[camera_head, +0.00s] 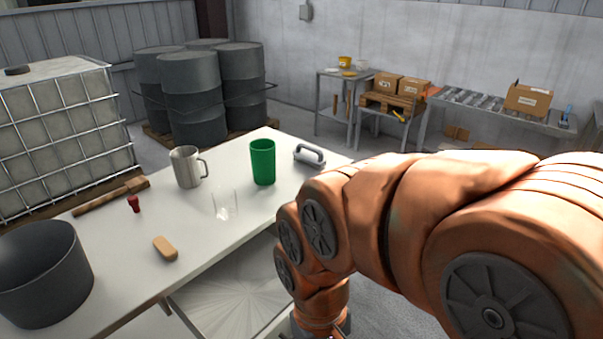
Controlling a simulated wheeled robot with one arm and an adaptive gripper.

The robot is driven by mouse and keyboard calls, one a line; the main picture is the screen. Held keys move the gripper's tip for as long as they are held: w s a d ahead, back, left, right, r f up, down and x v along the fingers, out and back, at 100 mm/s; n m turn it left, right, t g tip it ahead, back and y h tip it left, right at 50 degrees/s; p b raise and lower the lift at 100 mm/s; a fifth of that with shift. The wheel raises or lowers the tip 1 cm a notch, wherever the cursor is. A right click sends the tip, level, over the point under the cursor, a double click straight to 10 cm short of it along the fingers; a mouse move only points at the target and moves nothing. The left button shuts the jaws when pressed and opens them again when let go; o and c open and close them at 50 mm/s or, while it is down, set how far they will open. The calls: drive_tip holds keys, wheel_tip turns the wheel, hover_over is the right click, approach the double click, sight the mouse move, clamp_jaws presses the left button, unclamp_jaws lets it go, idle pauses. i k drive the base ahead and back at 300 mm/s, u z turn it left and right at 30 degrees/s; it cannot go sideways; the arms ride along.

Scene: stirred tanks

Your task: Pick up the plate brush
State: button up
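A grey and white tool with a raised loop handle (310,155) lies at the far right end of the white table; it looks like a hand brush, but its bristles are not visible. A small tan rounded block (165,248) lies near the table's front edge; I cannot tell whether it is a brush. My orange arm reaches in from the right and bends down in front of the table. Only the top of my gripper (321,325) shows at the bottom edge. Its fingers are cut off, so their state is hidden.
Drums (195,95) and a caged tank (60,130) stand behind.

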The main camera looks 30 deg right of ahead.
sight(299, 153)
drive_tip(key=u, duration=3.25)
drive_tip(key=k, duration=1.75)
drive_tip(key=z, duration=2)
drive_tip(key=i, duration=0.5)
